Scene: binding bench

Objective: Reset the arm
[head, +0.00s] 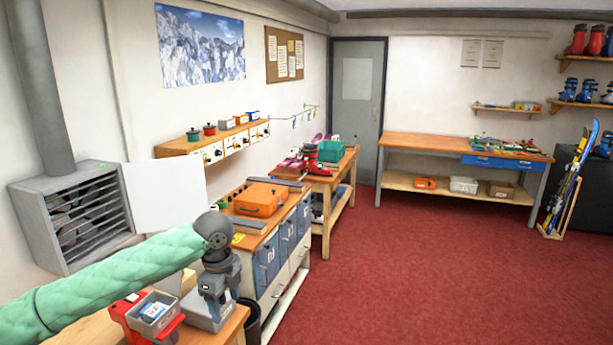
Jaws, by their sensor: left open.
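My left arm comes in from the left in a green padded sleeve. My left gripper (214,308) points down at the end of it, over a grey bin (203,318) on the near wooden bench. The gripper is open, and I see nothing held in it. Its fingertips are small in the view, and I cannot tell whether they touch the bin. My right gripper is not in view.
A red holder with a grey box (155,312) stands left of the gripper. An orange case (259,199) lies on the cabinet beyond. A grey vented unit (75,218) with an open white door is at left. Red carpet (420,270) is clear at right.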

